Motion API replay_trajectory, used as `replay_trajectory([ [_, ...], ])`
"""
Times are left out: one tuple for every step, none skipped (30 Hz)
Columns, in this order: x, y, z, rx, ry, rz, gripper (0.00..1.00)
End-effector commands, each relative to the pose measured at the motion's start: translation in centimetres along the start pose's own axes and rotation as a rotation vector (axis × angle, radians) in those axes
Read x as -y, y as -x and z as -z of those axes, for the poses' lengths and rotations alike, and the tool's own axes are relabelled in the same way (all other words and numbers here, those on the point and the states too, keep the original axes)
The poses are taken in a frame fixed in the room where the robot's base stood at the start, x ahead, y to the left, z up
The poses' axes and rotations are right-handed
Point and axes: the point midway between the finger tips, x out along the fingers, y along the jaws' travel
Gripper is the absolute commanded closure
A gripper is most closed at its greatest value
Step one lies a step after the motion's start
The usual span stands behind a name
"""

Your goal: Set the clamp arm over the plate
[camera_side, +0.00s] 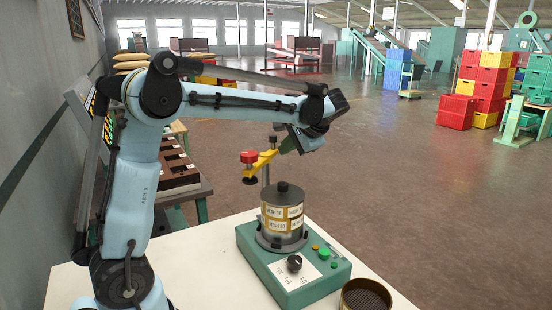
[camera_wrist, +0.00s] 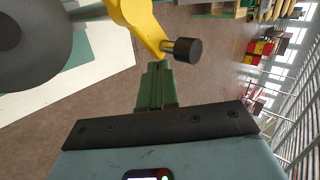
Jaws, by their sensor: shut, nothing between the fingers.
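The yellow clamp arm (camera_side: 262,163) sits on an upright rod behind the sieve stack (camera_side: 283,222). It has a red knob and a black pad at its left end, which points left, off to the side of the dark top plate (camera_side: 283,192). The clamp arm (camera_wrist: 139,19) also shows in the wrist view, with a black cylinder beside it; the grey round at upper left looks like the top plate (camera_wrist: 30,42). My gripper (camera_side: 285,148) is shut and empty, close to the right end of the clamp arm. Its green fingers (camera_wrist: 158,72) lie beside the yellow arm; I cannot tell whether they touch.
The stack stands on a green shaker base (camera_side: 300,276) with a black dial and a green button, on a white table (camera_side: 215,270). A round sieve (camera_side: 366,296) stands at front right. A rack of dark trays (camera_side: 178,170) is behind at left. Open floor lies to the right.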

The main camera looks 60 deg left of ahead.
Motion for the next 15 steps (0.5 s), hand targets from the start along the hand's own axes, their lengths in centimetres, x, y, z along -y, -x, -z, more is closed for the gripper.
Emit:
replay_trajectory([
  [0.2,-0.3,0.1,0.014,0.013,0.0,1.0],
  [0.3,-0.5,0.1,0.04,0.036,0.0,1.0],
  [0.5,-0.7,0.1,0.069,0.062,0.0,1.0],
  [0.7,-0.8,0.0,0.09,0.083,0.0,1.0],
  [0.8,-0.9,0.0,0.109,0.1,0.0,1.0],
  [1.0,-1.1,-0.2,0.104,0.096,0.0,1.0],
  [1.1,-1.2,-0.2,0.102,0.095,0.0,1.0],
  [1.2,-1.3,-0.3,0.101,0.094,0.0,1.0],
  [1.3,-1.4,-0.3,0.101,0.093,0.0,1.0],
  [1.4,-1.5,-0.3,0.1,0.093,0.0,1.0],
  [1.4,-1.6,-0.4,0.1,0.093,0.0,1.0],
  [1.5,-1.6,-0.4,0.1,0.093,0.0,1.0],
  [1.5,-1.6,-0.4,0.1,0.093,0.0,1.0],
  [1.5,-1.6,-0.4,0.1,0.093,0.0,1.0],
  [1.5,-1.6,-0.4,0.1,0.092,0.0,1.0],
])
